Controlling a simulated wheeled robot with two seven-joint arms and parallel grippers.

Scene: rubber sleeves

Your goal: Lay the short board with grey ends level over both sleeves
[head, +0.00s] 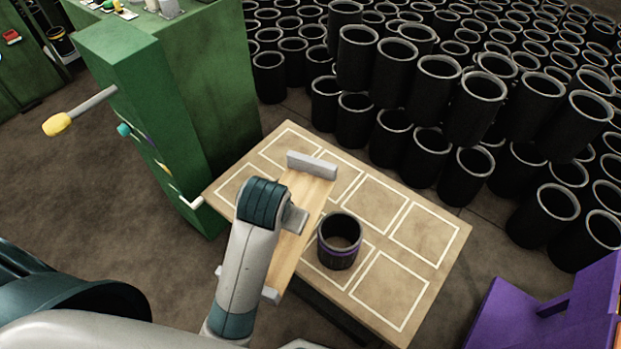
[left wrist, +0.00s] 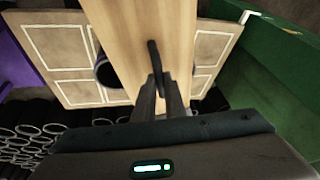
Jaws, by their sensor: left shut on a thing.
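The short wooden board (head: 312,197) has a grey block at each end. It is held above the table, running from the far left toward the front, and my arm covers part of it. My left gripper (head: 293,219) is shut on the board near its middle. In the left wrist view the gripper fingers (left wrist: 157,78) pinch the board (left wrist: 140,25). One black sleeve (head: 340,243) with a purple band stands upright on the table, right of the board and apart from it in the picture; its dark side shows in the left wrist view (left wrist: 106,73).
The table (head: 425,232) has white-outlined squares, and those on the right are empty. A green machine (head: 150,100) with a yellow-knobbed lever (head: 58,124) stands left. Many stacked black sleeves (head: 437,80) fill the back and right. A purple object (head: 570,310) is at lower right.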

